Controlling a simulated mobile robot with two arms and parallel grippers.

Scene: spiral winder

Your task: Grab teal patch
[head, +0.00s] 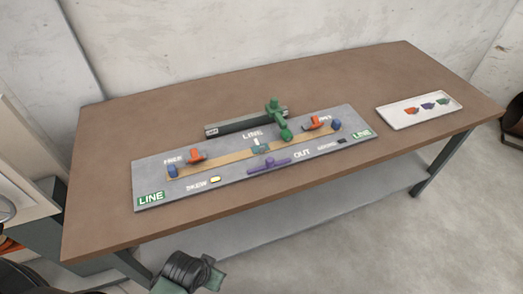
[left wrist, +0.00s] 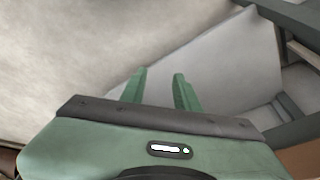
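A small green-teal patch (head: 443,101) lies in the white tray (head: 397,123) at the right of the table, beside a purple patch (head: 427,106) and an orange patch (head: 411,111). My left gripper shows in the left wrist view (left wrist: 159,82) with its two green fingers apart and nothing between them. In the head view, part of my left arm shows at the bottom edge, in front of the table and far from the tray. My right gripper is in no view.
A grey LINE board (head: 230,188) lies on the brown table (head: 110,145), with a tan strip, orange and blue parts, a purple handle and a green arm (head: 277,117). Bare tabletop separates the board from the tray. The left wrist view shows floor and a grey shelf (left wrist: 215,65).

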